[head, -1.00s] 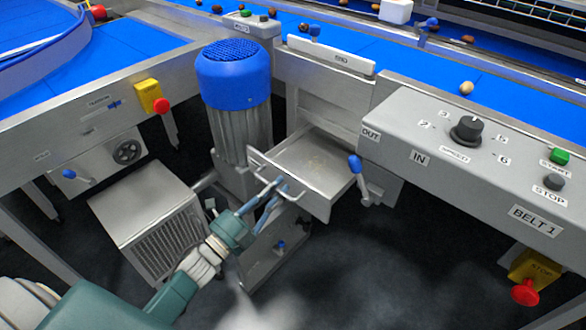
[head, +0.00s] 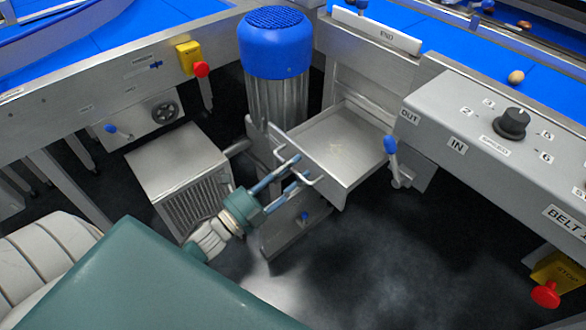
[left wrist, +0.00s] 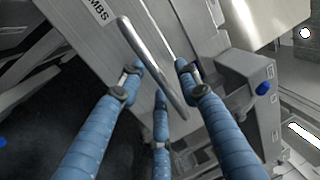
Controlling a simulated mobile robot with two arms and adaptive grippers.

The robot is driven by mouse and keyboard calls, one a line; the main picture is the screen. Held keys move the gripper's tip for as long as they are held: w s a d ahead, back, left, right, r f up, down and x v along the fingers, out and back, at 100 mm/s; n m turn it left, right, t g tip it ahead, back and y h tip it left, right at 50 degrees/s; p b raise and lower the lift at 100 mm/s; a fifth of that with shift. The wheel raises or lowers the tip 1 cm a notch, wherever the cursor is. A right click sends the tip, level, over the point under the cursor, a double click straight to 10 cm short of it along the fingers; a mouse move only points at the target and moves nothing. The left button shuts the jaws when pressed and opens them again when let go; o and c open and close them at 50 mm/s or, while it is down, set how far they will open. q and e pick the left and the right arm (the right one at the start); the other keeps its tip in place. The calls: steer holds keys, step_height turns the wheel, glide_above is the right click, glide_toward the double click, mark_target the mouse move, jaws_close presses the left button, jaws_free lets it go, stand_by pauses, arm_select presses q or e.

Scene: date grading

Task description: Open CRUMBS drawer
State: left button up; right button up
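The CRUMBS drawer (head: 350,140) is a shallow metal tray, pulled well out from under the belt end, with its inside visible from above. Its front carries a bar handle (left wrist: 150,62). In the left wrist view the label on the front (left wrist: 97,10) shows only "MBS". My left gripper (head: 292,172) is at the handle. Its blue fingers (left wrist: 157,75) lie on both sides of the bar, tips bent inward around it. Exact finger contact is hard to see. My right gripper is not in view.
A lever with a blue knob (head: 390,145) stands right of the drawer. A blue-topped motor (head: 275,50) stands behind left, a vented metal box (head: 170,160) at left. The BELT 1 control panel (head: 480,130) is at right. Dark floor lies free in front.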

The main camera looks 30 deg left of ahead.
arm_select(q)
steer(key=shift+s, duration=0.1)
steer(key=v, duration=1.1)
steer(key=shift+s, duration=0.4)
steer(key=shift+a, duration=0.15)
